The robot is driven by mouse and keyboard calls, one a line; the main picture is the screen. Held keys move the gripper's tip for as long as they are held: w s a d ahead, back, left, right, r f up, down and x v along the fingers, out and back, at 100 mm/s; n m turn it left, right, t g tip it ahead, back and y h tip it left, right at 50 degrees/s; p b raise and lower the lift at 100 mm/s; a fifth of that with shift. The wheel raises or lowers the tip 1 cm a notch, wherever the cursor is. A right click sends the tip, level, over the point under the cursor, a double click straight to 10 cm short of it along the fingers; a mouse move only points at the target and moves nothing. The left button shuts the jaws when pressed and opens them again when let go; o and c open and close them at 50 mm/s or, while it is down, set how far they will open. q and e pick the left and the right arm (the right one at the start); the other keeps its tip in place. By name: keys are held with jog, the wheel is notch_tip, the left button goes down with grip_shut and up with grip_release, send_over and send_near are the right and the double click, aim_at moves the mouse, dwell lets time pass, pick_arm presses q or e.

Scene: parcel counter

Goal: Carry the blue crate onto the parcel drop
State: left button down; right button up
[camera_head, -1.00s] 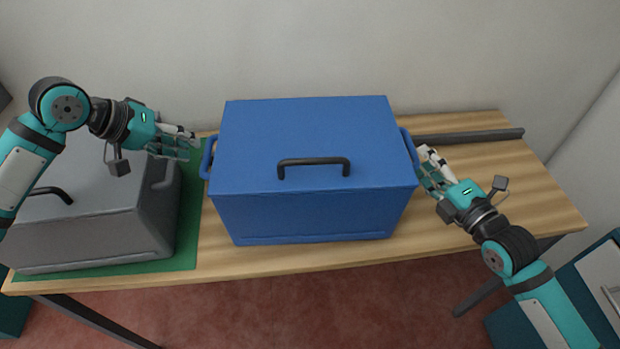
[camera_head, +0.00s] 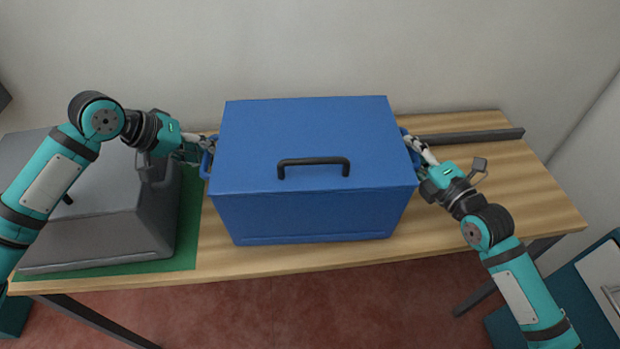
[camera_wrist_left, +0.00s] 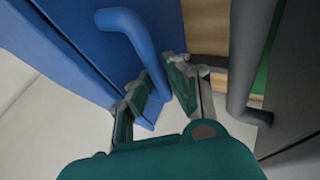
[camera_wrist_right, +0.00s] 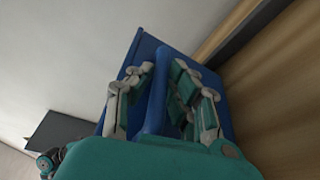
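The blue crate (camera_head: 310,215) stands on the wooden table, with a black handle on its lid and a blue handle at each side. My left gripper (camera_head: 207,145) is at its left side handle; in the left wrist view the open fingers (camera_wrist_left: 160,90) are on either side of that handle (camera_wrist_left: 140,45). My right gripper (camera_head: 418,150) is at the right side handle; in the right wrist view its open fingers (camera_wrist_right: 155,85) straddle the handle (camera_wrist_right: 156,95) with gaps showing. The green mat (camera_head: 188,225), seemingly the parcel drop, lies at the left.
A grey box (camera_head: 100,235) stands on the green mat and covers most of it. A dark bar (camera_head: 470,136) lies along the back of the table (camera_head: 500,190) at the right. The table right of the crate is otherwise clear. A wall stands behind.

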grip_shut()
